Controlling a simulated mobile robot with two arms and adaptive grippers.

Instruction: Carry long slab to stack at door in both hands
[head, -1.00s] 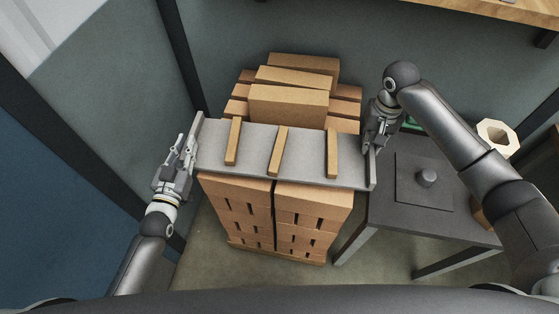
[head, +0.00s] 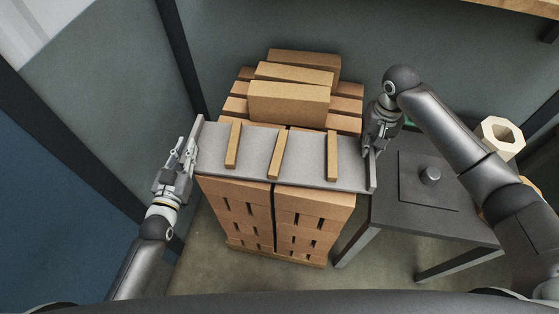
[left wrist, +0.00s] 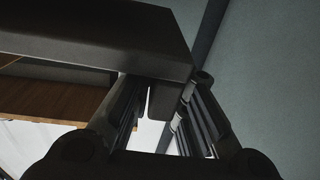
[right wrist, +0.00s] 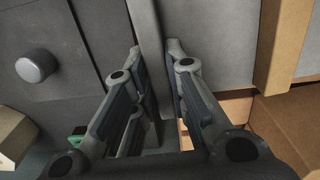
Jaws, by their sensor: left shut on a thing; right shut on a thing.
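The long grey slab (head: 260,150) spans the front of the brick stack (head: 276,215) in the head view, with three narrow wooden strips (head: 281,154) lying across it. My left gripper (head: 188,155) is shut on the upturned lip at the slab's left end. My right gripper (head: 372,148) is shut on the lip at its right end. The slab's dark underside (left wrist: 100,40) fills the upper left wrist view. In the right wrist view the lip (right wrist: 153,60) passes between the fingers. Whether the slab touches the bricks below is unclear.
Loose bricks (head: 290,100) lie on the stack behind the slab. A dark table (head: 450,225) with a knobbed plate (head: 425,180) stands close on the right. A hexagonal cream piece (head: 502,138) is beyond it. A dark post (head: 182,60) and walls stand close behind and left.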

